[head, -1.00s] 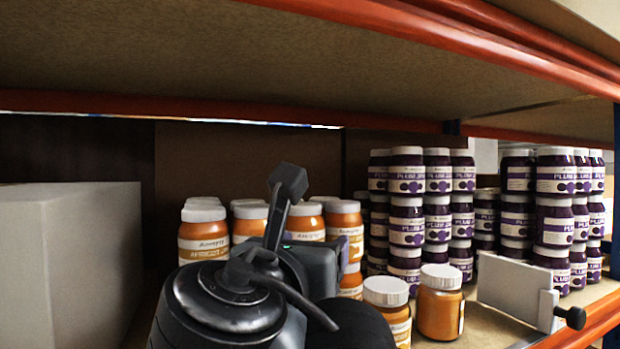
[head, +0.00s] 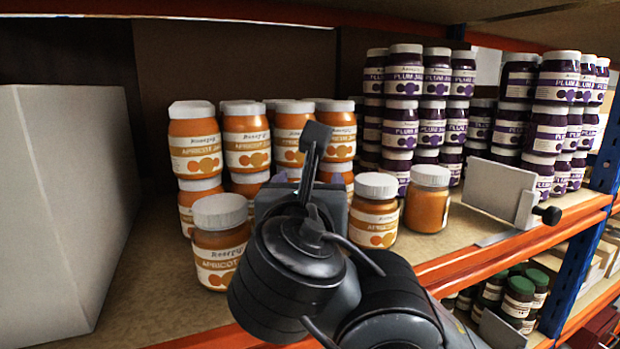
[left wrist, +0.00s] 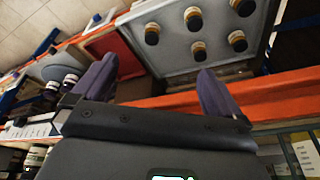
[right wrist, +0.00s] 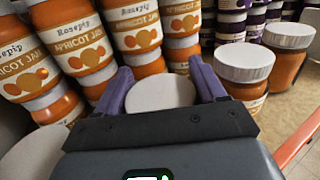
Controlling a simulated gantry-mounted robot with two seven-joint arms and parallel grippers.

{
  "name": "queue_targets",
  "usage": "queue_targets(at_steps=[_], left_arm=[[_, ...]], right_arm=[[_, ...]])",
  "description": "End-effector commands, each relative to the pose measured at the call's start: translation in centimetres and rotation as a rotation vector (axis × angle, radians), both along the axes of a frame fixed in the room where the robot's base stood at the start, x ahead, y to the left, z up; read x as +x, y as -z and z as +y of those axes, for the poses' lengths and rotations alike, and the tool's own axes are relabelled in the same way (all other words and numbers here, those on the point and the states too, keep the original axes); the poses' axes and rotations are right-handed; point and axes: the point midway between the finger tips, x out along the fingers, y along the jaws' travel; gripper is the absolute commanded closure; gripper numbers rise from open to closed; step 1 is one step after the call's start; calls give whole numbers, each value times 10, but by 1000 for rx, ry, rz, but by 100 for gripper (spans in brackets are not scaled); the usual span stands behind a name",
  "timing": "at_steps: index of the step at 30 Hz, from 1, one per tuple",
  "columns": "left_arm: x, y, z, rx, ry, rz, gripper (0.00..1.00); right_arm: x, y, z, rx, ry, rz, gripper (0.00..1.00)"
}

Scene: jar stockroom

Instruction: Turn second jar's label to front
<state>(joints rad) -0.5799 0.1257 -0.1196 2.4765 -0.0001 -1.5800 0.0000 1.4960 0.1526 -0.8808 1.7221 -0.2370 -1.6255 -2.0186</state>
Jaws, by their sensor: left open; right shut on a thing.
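A front row of apricot jars with white lids stands on the shelf. In the head view the leftmost jar (head: 220,245) has its label facing front. My right gripper (right wrist: 160,72) is shut around another front jar, whose white lid (right wrist: 160,92) shows between the fingers in the right wrist view. My arm hides this jar in the head view, and its label cannot be seen. To its right, one jar (head: 374,212) shows its label; the far right jar (head: 428,200) shows plain orange. My left gripper (left wrist: 158,85) is open and empty, away from these jars.
Stacked apricot jars (head: 246,140) stand close behind the row. Stacked plum jars (head: 403,100) are at right, near a white divider (head: 500,188). A large white box (head: 65,215) stands at left.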

Motion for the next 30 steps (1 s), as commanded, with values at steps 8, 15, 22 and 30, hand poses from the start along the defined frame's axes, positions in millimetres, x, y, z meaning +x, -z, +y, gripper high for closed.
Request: queue_targets(at_steps=[8, 15, 22, 30], left_arm=[[0, -28, 0, 1, 1, -4, 0], [0, -46, -1, -3, -1, -5, 0], [1, -63, -3, -12, -7, -4, 0], [1, -82, -3, -12, -7, -3, 0]], right_arm=[[-1, -6, 4, 4, -176, 0, 98], [-1, -7, 5, 2, -258, -2, 98], [-1, -7, 6, 3, -318, -2, 98], [-1, -7, 8, 3, -405, -3, 98]])
